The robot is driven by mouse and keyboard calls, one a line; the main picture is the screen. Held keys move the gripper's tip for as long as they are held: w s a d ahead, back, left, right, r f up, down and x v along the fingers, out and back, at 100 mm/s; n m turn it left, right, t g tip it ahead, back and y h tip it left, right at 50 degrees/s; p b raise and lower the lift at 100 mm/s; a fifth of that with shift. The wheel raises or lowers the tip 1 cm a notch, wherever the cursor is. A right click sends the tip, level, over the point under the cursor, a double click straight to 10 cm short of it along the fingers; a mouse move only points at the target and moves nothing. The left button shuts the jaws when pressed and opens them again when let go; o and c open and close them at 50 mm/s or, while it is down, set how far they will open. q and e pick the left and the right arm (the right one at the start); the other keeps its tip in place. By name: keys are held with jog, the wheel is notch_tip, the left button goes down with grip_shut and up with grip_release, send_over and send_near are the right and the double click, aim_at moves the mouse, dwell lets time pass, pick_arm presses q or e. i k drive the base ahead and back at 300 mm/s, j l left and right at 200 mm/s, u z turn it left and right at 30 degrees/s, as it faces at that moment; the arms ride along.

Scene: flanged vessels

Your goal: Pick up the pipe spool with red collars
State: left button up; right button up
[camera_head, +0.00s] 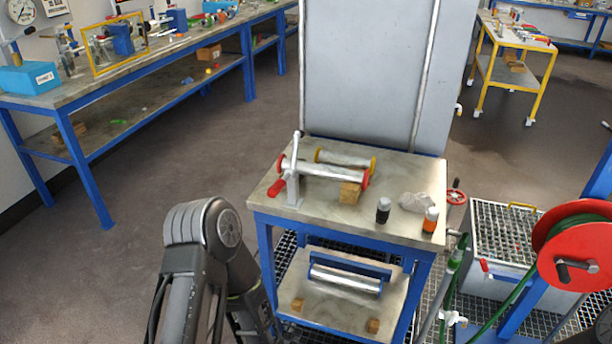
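The pipe spool with red collars (322,171) lies on the top of the small blue-legged table, a silver tube with a red collar at each end. A metal upright with a red-gripped lever (294,172) stands in front of its left part and hides some of it. A wooden block (349,192) is at its right front. A similar spool with yellow collars (345,159) lies just behind it. One of my arms shows at the lower left of the table, but its gripper is not visible. Neither gripper is in view.
Two small bottles, one dark (383,211) and one orange (430,220), and a grey rag (416,202) sit at the tabletop's right. A blue-ended spool (345,280) lies on the lower shelf. A grey panel (370,75) stands behind; a red hose reel (580,250) is right.

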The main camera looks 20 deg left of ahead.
aim_at(326, 172)
jog(key=z, duration=1.8)
jog(key=j, duration=1.35)
jog(key=k, duration=0.05)
